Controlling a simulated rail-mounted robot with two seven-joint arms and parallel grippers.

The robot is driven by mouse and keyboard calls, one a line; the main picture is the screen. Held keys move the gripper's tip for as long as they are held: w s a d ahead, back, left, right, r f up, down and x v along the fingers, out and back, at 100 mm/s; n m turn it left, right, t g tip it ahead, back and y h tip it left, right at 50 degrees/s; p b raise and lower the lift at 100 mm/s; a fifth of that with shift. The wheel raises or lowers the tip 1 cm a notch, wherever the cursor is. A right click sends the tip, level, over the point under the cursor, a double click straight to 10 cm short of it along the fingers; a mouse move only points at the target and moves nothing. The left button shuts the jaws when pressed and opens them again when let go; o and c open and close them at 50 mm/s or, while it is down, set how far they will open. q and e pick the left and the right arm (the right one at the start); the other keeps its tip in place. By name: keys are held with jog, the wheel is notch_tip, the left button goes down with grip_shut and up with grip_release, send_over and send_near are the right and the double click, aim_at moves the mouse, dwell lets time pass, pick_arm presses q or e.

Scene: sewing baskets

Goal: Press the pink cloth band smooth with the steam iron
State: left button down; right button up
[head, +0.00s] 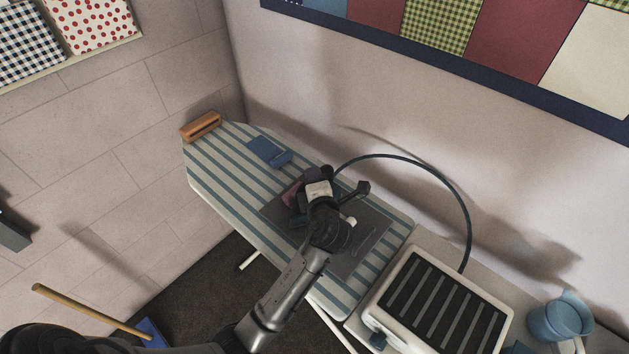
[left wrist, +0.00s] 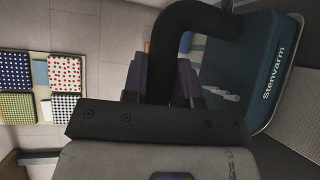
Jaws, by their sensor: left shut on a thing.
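My left gripper (head: 317,198) is over the middle of the striped ironing board (head: 222,160), shut on the black handle of the steam iron. The iron's teal body (left wrist: 232,62), lettered "Stenvarm", shows in the left wrist view; in the head view my gripper and wrist mostly cover it. Whether the iron touches the cloth is hidden. My right gripper is out of view.
A dark grey mat (head: 372,236) lies on the board under the iron. A hose (head: 463,205) arches from the ribbed white station (head: 440,305) to the iron. A blue folded cloth (head: 268,150) and wooden block (head: 201,127) lie at the far end. A blue jug (head: 560,320) stands right.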

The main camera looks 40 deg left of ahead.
pick_arm(q)
jog(key=shift+r+p, duration=0.55)
jog(key=shift+r, duration=2.5)
